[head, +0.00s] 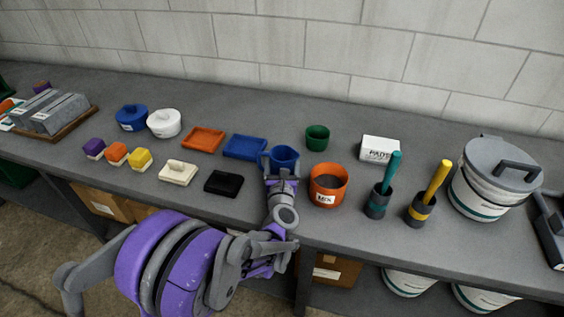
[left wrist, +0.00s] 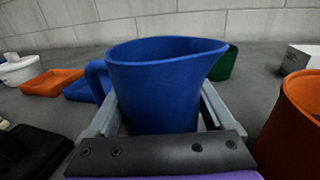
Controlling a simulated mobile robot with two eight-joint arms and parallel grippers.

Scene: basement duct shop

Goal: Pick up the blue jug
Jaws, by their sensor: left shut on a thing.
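The blue jug (head: 285,157) stands upright near the middle of the bench in the head view. In the left wrist view the jug (left wrist: 158,88) fills the centre, with its handle on the left and its spout to the upper right. My left gripper (head: 282,172) reaches it from the front edge. In the left wrist view its fingers (left wrist: 160,112) lie on both sides of the jug's body, shut on it. The jug's base is hidden behind the gripper, so I cannot tell whether it touches the bench. My right gripper is not in view.
An orange tub (head: 328,187) stands close right of the jug, and a green cup (head: 317,138) behind it. A blue tray (head: 245,147) and a black block (head: 223,183) lie to the left. A block wall (head: 300,50) backs the bench.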

